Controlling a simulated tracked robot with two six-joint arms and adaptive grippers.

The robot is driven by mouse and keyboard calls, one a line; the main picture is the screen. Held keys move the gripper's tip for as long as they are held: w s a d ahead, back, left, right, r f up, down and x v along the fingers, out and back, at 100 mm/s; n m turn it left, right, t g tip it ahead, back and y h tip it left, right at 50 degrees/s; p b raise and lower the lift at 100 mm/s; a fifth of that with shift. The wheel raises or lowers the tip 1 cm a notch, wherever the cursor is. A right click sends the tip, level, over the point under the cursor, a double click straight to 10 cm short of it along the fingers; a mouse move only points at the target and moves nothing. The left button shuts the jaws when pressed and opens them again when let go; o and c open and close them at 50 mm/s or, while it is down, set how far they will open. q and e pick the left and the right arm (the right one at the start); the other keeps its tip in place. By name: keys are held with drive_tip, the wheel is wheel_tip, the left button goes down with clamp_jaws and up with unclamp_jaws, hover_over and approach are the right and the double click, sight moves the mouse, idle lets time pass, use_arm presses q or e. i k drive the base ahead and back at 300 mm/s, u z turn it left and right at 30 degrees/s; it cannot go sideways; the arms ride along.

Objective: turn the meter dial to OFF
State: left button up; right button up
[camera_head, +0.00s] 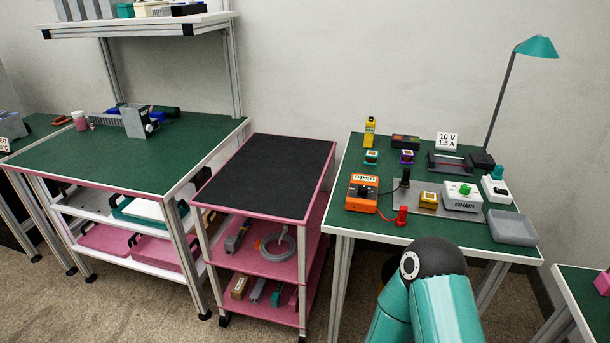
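The orange meter (362,204) stands at the left front of the green-topped bench on the right. Its display reads "open". A dark round dial (361,192) is on its face below the display; the dial's marks are too small to read. A black probe (405,179) stands upright and a red probe (402,216) stands at the front edge, both to the right of the meter. A teal arm of mine reaches up from the bottom, in front of this bench. Neither of my grippers shows.
A grey OHMS box (461,197), a yellow block (429,201) and a grey tray (512,228) stand right of the meter. A teal lamp (537,47) rises at the back right. A pink cart (263,178) with a bare black top stands left of the bench.

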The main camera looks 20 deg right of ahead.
sight(363, 189)
drive_tip(key=u, duration=0.1)
drive_tip(key=i, duration=1.15)
drive_tip(key=z, duration=0.85)
